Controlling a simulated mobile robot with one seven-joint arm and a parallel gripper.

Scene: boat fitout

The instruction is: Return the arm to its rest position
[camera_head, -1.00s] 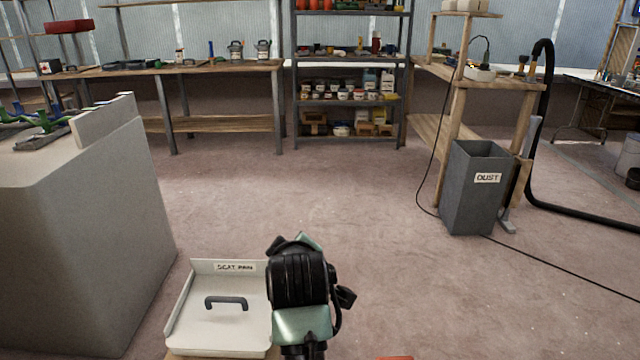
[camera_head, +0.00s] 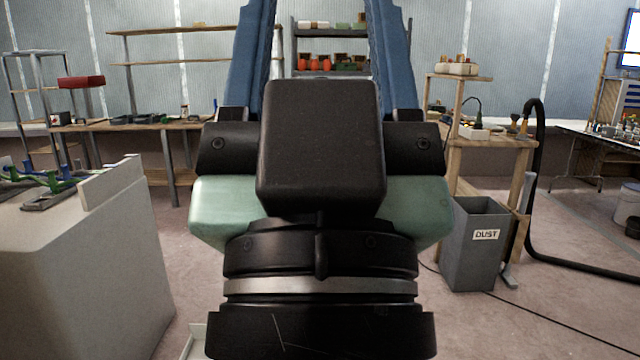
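My gripper (camera_head: 321,30) fills the middle of the view, close to the camera and pointing up. Its two blue fingers stand well apart, with a clear gap between them through which the back shelf shows. The fingertips are cut off by the top edge of the picture. Nothing is seen held between the visible parts of the fingers. The green hand, the black block on it and my black wrist with a silver ring hide the middle of the room. The rest of my arm is out of view below.
A grey block-shaped counter (camera_head: 70,285) with green clamps stands at left. A sliver of a pale tray (camera_head: 193,342) shows beside my wrist. A grey dust bin (camera_head: 472,250), a wooden stand (camera_head: 500,160) and a black hose (camera_head: 530,200) are at right.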

